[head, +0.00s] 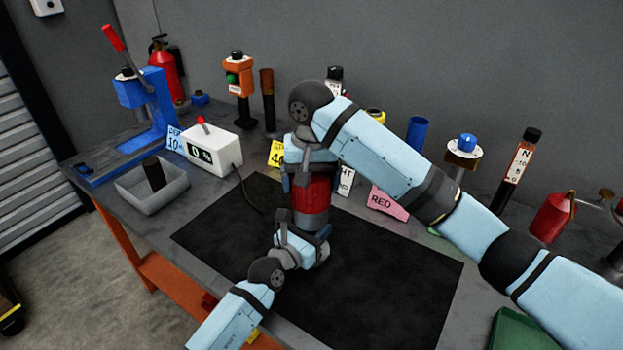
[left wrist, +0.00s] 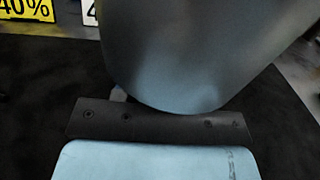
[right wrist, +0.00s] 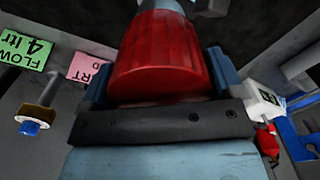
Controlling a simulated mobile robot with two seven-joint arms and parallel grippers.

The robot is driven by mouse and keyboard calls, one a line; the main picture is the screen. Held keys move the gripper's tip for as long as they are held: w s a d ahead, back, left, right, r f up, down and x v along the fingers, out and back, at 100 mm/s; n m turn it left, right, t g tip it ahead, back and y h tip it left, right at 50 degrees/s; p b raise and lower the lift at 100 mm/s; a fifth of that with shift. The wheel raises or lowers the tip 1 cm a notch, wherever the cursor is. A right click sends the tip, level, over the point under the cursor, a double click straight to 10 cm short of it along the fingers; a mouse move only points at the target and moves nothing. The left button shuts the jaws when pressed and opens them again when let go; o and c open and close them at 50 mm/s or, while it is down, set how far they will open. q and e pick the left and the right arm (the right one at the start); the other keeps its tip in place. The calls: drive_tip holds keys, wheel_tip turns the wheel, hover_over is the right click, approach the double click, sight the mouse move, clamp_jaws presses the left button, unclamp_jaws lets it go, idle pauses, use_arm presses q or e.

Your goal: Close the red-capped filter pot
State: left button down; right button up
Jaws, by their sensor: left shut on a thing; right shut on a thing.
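The red cap (head: 312,192) is a ribbed red cylinder above the middle of the black mat. My right gripper (head: 311,178) reaches down from above and is shut on it. The cap fills the top middle of the right wrist view (right wrist: 165,55), with a finger on each side. Below the cap is the grey pot body (head: 322,252), mostly hidden by my left gripper (head: 308,240), which is shut on it from the front. In the left wrist view the body is a large, dark, curved shape (left wrist: 190,55). I cannot tell whether cap and body touch.
A black mat (head: 390,290) lies around the pot, with free room to its right. A white meter box (head: 211,150) and a grey tray (head: 150,190) stand left. A blue press (head: 150,105), the pink RED card (head: 387,202) and several tools line the back.

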drive_tip(key=m, duration=0.6)
drive_tip(key=shift+r+m, duration=0.1)
drive_tip(key=shift+m, duration=0.3)
drive_tip(key=m, duration=0.7)
drive_tip(key=shift+w+a, duration=0.1)
drive_tip(key=o, duration=0.7)
drive_tip(key=shift+o, duration=0.2)
wheel_tip(320, 180, up, 12)
use_arm(q)
drive_tip(key=c, duration=0.6)
unclamp_jaws()
drive_tip(key=shift+s+a, duration=0.1)
drive_tip(key=v, duration=1.3)
drive_tip(key=shift+s+a, duration=0.2)
drive_tip(key=shift+a, duration=0.05)
